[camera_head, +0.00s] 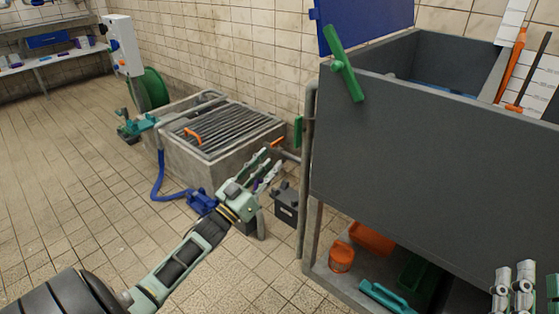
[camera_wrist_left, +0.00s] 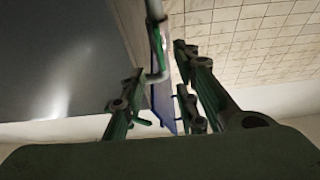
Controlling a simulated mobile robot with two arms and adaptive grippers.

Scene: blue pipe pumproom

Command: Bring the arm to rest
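My left arm comes in from the lower left in the head view, stretched out. Its gripper (camera_head: 268,168) points up and away, in front of the grated basin and left of the grey tank. In the left wrist view, the left gripper's fingers (camera_wrist_left: 160,95) stand apart with nothing held between them. A pipe and a blue panel show beyond the gap. My right gripper (camera_head: 514,285) shows at the lower right corner, in front of the tank's lower part. Its fingers point upward; whether they are open is unclear.
The grey tank (camera_head: 420,165) with a green lever handle (camera_head: 343,64) fills the right side. A grated concrete basin (camera_head: 224,130) stands by the wall. A dark box (camera_head: 286,203) is on the floor. An orange pot (camera_head: 341,257) sits under the tank. The tiled floor at left is clear.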

